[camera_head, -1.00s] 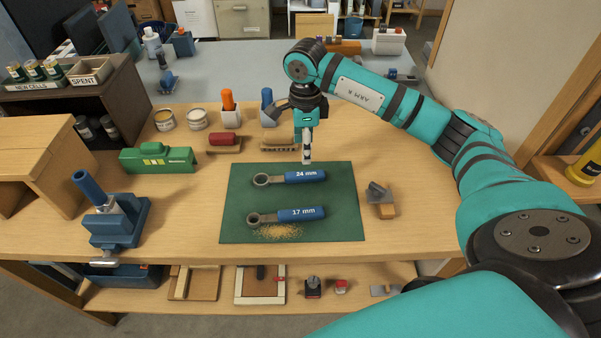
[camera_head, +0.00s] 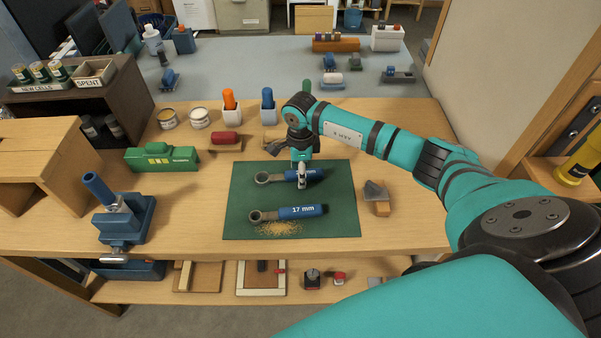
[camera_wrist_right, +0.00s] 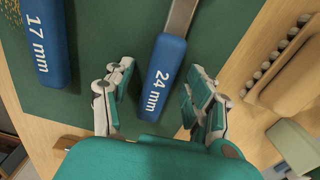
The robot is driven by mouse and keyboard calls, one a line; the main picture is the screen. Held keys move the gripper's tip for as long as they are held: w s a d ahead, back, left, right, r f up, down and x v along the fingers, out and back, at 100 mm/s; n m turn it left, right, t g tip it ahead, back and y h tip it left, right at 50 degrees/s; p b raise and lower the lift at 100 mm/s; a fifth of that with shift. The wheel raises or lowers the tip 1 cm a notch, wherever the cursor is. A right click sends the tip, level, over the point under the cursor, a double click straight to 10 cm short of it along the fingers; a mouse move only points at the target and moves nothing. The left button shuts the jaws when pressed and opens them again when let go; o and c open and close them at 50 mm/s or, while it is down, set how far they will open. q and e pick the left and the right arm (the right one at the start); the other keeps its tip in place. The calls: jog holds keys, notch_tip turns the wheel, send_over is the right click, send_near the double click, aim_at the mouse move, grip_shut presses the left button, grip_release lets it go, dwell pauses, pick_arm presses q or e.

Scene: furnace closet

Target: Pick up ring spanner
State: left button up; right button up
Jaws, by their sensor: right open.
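Two ring spanners with blue handles lie on a green mat (camera_head: 340,226). The 24 mm spanner (camera_head: 317,174) is the farther one, and the 17 mm spanner (camera_head: 300,212) is nearer. Both have their grey rings toward the left. My right gripper (camera_head: 302,185) points down over the 24 mm spanner and hides part of its handle. In the right wrist view the open fingers (camera_wrist_right: 160,79) stand apart on either side of the 24 mm handle (camera_wrist_right: 163,60), with nothing gripped. The 17 mm handle (camera_wrist_right: 45,40) lies off to the left there. My left gripper is out of view.
Yellowish crumbs (camera_head: 278,229) lie below the 17 mm spanner. A wooden block with a grey top (camera_head: 377,198) sits right of the mat. A brush (camera_wrist_right: 285,75) lies beyond the mat. A blue vise (camera_head: 122,217) and a green box (camera_head: 160,158) stand left. The front right bench is clear.

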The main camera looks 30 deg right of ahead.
aim_at(297, 174)
grip_shut()
jog(key=shift+r, duration=0.2)
dwell(0.5)
jog(key=shift+w+r+b, duration=0.1)
jog(key=shift+r+b, duration=0.15)
jog(key=shift+b, duration=0.05)
jog(key=shift+a+r+b, duration=0.25)
jog(key=shift+r+b, duration=0.2)
jog(key=shift+r, duration=0.2)
jog(key=shift+a+r+b, duration=0.25)
jog(key=shift+r+b, duration=0.2)
jog(key=shift+r, duration=0.15)
jog(key=a+b, duration=0.1)
jog(key=a, duration=0.3)
jog(key=a+r+b, duration=0.1)
jog(key=a+b, duration=0.1)
jog(key=a, duration=0.3)
jog(key=a+b, duration=0.1)
jog(key=a, duration=0.3)
jog(key=shift+s+a+r, duration=0.2)
jog(key=shift+s+a, duration=0.05)
jog(key=shift+a+r+b, duration=0.15)
jog(key=shift+a+b, duration=0.15)
jog(key=shift+a, duration=0.45)
jog(key=shift+r, duration=0.15)
